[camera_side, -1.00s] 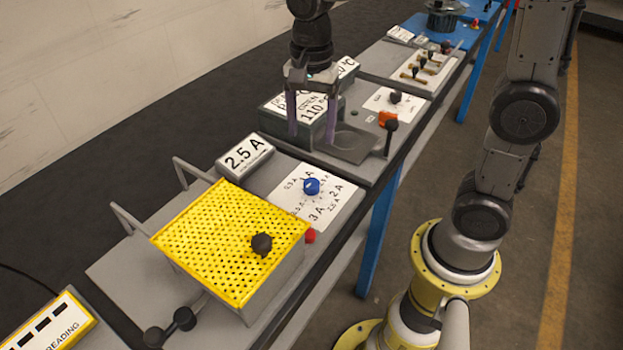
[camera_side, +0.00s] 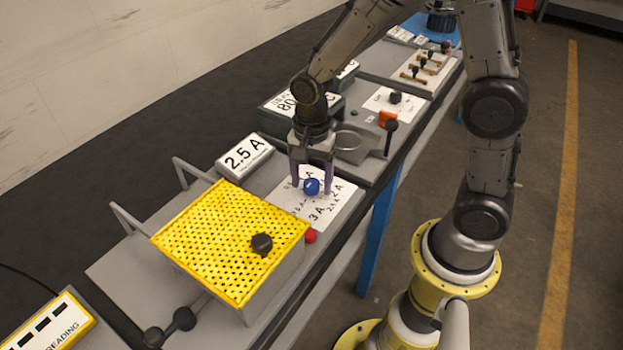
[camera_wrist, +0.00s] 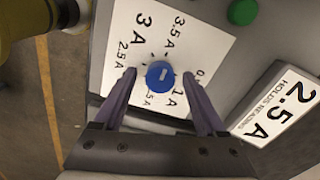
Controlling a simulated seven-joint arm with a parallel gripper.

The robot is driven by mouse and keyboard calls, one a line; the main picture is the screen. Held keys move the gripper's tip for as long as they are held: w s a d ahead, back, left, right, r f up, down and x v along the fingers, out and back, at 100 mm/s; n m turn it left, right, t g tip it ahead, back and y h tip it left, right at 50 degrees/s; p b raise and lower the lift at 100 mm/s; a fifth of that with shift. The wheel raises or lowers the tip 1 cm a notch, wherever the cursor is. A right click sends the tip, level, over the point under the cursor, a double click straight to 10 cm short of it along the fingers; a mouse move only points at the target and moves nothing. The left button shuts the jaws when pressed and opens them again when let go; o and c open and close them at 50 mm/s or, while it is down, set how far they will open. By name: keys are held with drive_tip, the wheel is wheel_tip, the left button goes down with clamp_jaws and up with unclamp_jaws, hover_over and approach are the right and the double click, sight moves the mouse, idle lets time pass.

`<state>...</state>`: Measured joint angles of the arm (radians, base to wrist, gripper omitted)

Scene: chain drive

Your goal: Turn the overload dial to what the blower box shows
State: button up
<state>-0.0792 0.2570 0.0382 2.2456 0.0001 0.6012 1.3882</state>
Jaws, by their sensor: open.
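The blue overload dial (camera_side: 311,186) sits on a white scale card (camera_side: 325,212) printed with amp values, among them 1 A, 2 A, 2.5 A and 3 A. It also shows in the wrist view (camera_wrist: 160,77) with a short white mark on top; which value the mark points at is hard to tell. My gripper (camera_side: 311,189) is open, pointing down, with one finger on each side of the dial; contact is not clear.
A yellow mesh cover (camera_side: 225,235) with a black knob stands in front, near a red button (camera_side: 310,236). A green button (camera_wrist: 243,12) shows in the wrist view. Behind my gripper are a grey fixture with a black-knobbed lever (camera_side: 390,128) and a larger display box (camera_side: 280,115).

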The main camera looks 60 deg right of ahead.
clamp_jaws()
idle(0.4)
drive_tip(key=shift+n, duration=0.3)
drive_tip(key=n, duration=0.3)
drive_tip(key=shift+n, duration=0.3)
drive_tip(key=n, duration=0.4)
drive_tip(key=shift+n, duration=0.3)
drive_tip(key=n, duration=0.4)
drive_tip(key=shift+n, duration=2.5)
